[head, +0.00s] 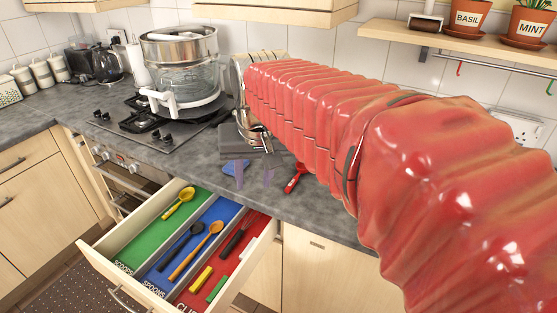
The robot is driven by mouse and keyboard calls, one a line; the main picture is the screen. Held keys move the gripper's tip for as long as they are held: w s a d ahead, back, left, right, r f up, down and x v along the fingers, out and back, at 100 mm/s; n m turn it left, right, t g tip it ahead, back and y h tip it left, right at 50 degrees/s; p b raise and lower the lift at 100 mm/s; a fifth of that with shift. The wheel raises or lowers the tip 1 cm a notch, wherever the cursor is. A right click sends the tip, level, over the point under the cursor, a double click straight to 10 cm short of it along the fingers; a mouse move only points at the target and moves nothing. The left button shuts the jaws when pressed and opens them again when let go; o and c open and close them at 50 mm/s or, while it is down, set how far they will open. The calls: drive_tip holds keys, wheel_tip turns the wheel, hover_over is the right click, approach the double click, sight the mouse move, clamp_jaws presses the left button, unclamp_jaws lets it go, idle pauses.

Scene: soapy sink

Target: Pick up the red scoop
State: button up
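The red scoop (296,178) lies on the grey countertop near its front edge, just right of my gripper and under my red-sleeved arm. My gripper (254,177) hangs over the counter to the left of the scoop. Its two purple fingers are apart, with nothing seen between them. I cannot tell how high the fingertips are above the counter.
A blue item (235,167) lies by the left finger. An open drawer (112,288) below has a green compartment with a yellow scoop (179,203), a blue one with spoons (195,249), and a red one. A steamer (180,70) stands on the stove.

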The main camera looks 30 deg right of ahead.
drive_tip(key=w+d+f+m+g, duration=0.1)
drive_tip(key=w+d+f+m, duration=0.2)
drive_tip(key=w+d, duration=0.4)
drive_tip(key=w+d+f+m+g, duration=0.2)
drive_tip(key=w+d, duration=0.6)
drive_tip(key=d, duration=0.6)
drive_tip(key=f+m, duration=0.1)
drive_tip(key=m, duration=0.1)
drive_tip(key=shift+w+m+g+y, duration=0.3)
hover_over(295, 179)
drive_tip(key=f, duration=0.8)
drive_tip(key=shift+w+a+f, duration=0.3)
drive_tip(key=shift+s+d+f, duration=0.15)
drive_tip(key=shift+f, duration=1.15)
drive_tip(key=shift+s+d+f, duration=0.1)
drive_tip(key=shift+s+f, duration=0.05)
drive_tip(key=shift+f, duration=1.15)
